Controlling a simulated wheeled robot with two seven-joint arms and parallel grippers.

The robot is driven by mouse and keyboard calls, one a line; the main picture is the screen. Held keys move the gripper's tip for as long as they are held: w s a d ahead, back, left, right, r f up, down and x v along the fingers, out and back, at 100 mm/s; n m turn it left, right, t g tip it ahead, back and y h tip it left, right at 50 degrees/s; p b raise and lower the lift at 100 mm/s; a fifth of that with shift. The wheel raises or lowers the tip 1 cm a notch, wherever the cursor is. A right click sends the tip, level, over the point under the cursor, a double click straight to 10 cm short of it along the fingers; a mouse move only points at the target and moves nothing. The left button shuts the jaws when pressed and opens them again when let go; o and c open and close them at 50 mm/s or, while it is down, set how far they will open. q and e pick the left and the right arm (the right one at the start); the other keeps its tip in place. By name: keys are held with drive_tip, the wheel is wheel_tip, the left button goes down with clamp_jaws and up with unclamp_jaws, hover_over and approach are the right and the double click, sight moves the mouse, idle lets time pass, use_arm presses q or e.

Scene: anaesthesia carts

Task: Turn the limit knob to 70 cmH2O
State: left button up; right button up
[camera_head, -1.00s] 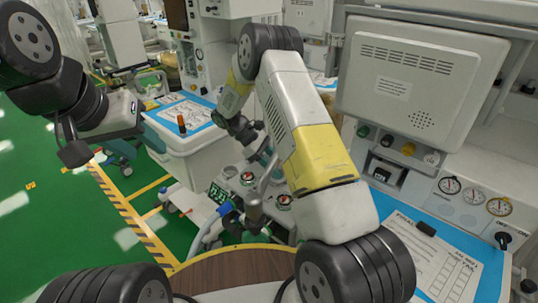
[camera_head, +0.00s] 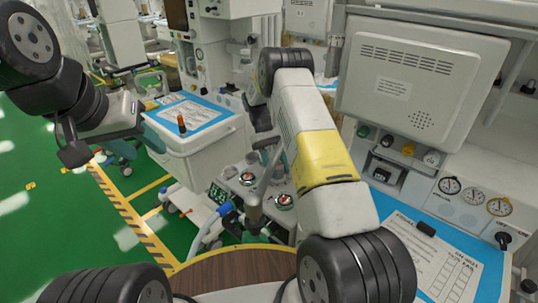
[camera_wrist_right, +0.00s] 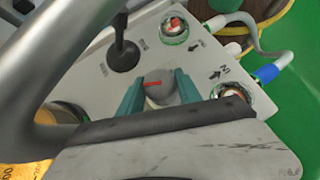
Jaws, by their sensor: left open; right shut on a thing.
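The limit knob (camera_wrist_right: 161,92) is a round grey knob with a red pointer line, on a light panel in the right wrist view. The teal fingers of my right gripper (camera_wrist_right: 160,98) stand on both sides of it, shut on it. The red line lies nearly level in that view. I cannot read a scale around the knob. In the head view my right arm and nearby parts largely hide the knob, and the right gripper (camera_head: 275,155) shows only in part. My left gripper (camera_head: 70,142) is open and empty at the left, above the green floor.
Two round dials with red marks (camera_wrist_right: 174,27) (camera_wrist_right: 232,90) sit on the panel near the knob. A black-knobbed lever (camera_wrist_right: 122,52) and a thick grey curved tube (camera_wrist_right: 60,75) are close by. A blue-topped cart (camera_head: 190,125) stands behind.

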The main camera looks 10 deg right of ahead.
drive_tip(key=shift+m, duration=0.3)
drive_tip(key=o, duration=1.4)
drive_tip(key=shift+c, duration=0.2)
drive_tip(key=v, duration=0.7)
drive_tip(key=shift+w+r, duration=0.25)
drive_tip(key=shift+w, duration=0.1)
